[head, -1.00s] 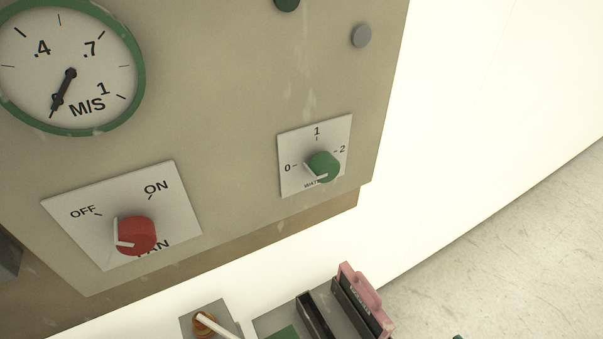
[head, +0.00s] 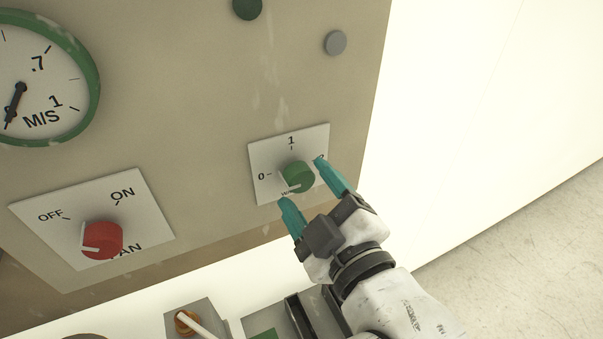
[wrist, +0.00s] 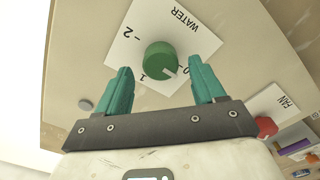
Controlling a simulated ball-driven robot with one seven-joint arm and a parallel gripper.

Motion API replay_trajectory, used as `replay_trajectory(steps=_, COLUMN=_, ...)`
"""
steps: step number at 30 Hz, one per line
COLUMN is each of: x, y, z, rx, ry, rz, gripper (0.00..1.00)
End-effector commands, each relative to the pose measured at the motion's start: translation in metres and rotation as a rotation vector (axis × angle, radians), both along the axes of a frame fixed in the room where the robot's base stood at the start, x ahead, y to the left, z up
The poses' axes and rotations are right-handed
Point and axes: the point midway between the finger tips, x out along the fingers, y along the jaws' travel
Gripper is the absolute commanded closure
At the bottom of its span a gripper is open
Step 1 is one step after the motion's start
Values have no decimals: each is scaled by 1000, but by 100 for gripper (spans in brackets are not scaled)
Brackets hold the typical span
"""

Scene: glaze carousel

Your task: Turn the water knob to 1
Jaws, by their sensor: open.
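The green water knob (head: 298,176) sits on a white plate (head: 262,150) marked 0, 1 and 2 on the beige panel. Its white pointer faces the 0 side. The knob also shows in the wrist view (wrist: 160,56), with its pointer toward the 0 mark. My gripper (head: 303,183) is open, with one teal finger to each side of the knob. In the wrist view the knob appears between the fingertips, toward the far side of the gap. I cannot tell whether either finger touches it.
A red fan knob (head: 103,240) with OFF and ON marks is at the lower left. A round M/S gauge (head: 45,75) is above it. A grey button (head: 335,42) is above the water plate. An orange-based lever (head: 186,322) stands below the panel.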

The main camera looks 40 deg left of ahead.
Motion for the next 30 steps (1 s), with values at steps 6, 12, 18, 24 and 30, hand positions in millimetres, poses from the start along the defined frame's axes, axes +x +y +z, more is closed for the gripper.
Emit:
replay_trajectory(steps=6, x=9, y=23, z=0, rx=-1, ry=1, rz=0, gripper=31)
replay_trajectory(steps=12, x=11, y=27, z=-1, rx=-1, ry=1, rz=-1, gripper=31)
replay_trajectory(steps=18, x=11, y=27, z=-1, rx=-2, ry=1, rz=-1, gripper=33)
replay_trajectory(steps=24, x=11, y=27, z=-1, rx=-2, ry=1, rz=-1, gripper=52)
replay_trajectory(steps=30, x=11, y=27, z=-1, rx=-1, ry=1, rz=-1, gripper=72)
